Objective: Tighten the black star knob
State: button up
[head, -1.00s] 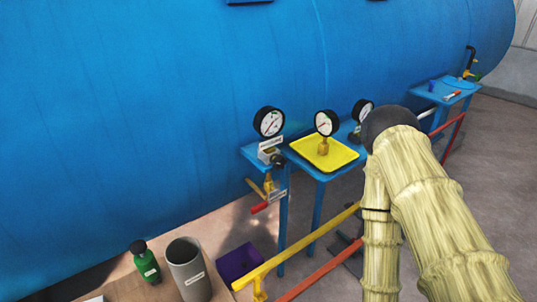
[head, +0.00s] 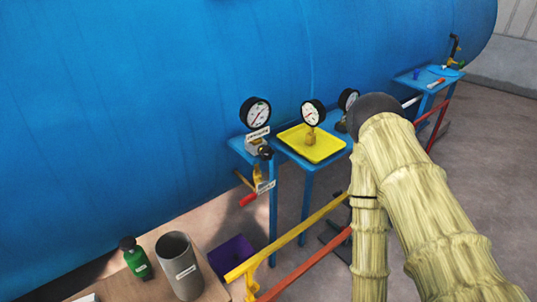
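A small black knob (head: 265,153) sits at the front of a metal block with a white label, below the left pressure gauge (head: 256,113), in the head view. It looks like the star knob, but it is too small to make out its lobes or how tight it is. My arm, in a pale wrapped cover, fills the right side of the view and ends upward in a dark rounded part. My gripper does not show, and no part of my arm is seen touching the knob.
A yellow tray (head: 325,151) holds a second gauge (head: 312,113); a third gauge (head: 348,100) is partly behind my arm. Yellow (head: 300,235) and red (head: 310,268) rails run in front. A grey cup (head: 178,265) and green bottle (head: 136,256) stand at lower left. The blue tank fills the back.

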aim_at(267, 153)
jog(key=z, duration=0.05)
jog(key=k, duration=0.5)
jog(key=z, duration=2.1)
jog(key=i, duration=1.1)
jog(key=u, duration=2.2)
